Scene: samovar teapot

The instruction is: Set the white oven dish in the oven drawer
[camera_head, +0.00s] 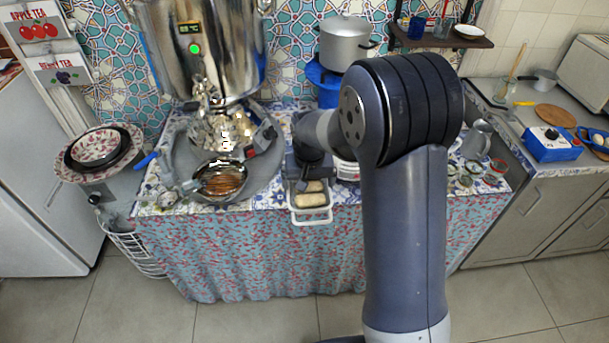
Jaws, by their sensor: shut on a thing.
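The white oven dish (312,220) is at the front edge of the cloth-covered table, in the middle of the view, and its near end juts past the edge. Pale brown, bread-like pieces lie in it. My gripper (308,180) is at the far end of the dish, shut on it; the fingers are small and partly hidden by my wrist. I cannot tell whether the dish touches the table. I cannot make out the oven drawer in this view; my arm covers part of the table's right side.
A large steel samovar (200,45) stands on a round grey tray (262,175) left of the dish, with a pan (221,180) of brown liquid before it. A grey pot (344,45) stands behind. Glasses and a metal jug (476,141) are at right. The floor in front is clear.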

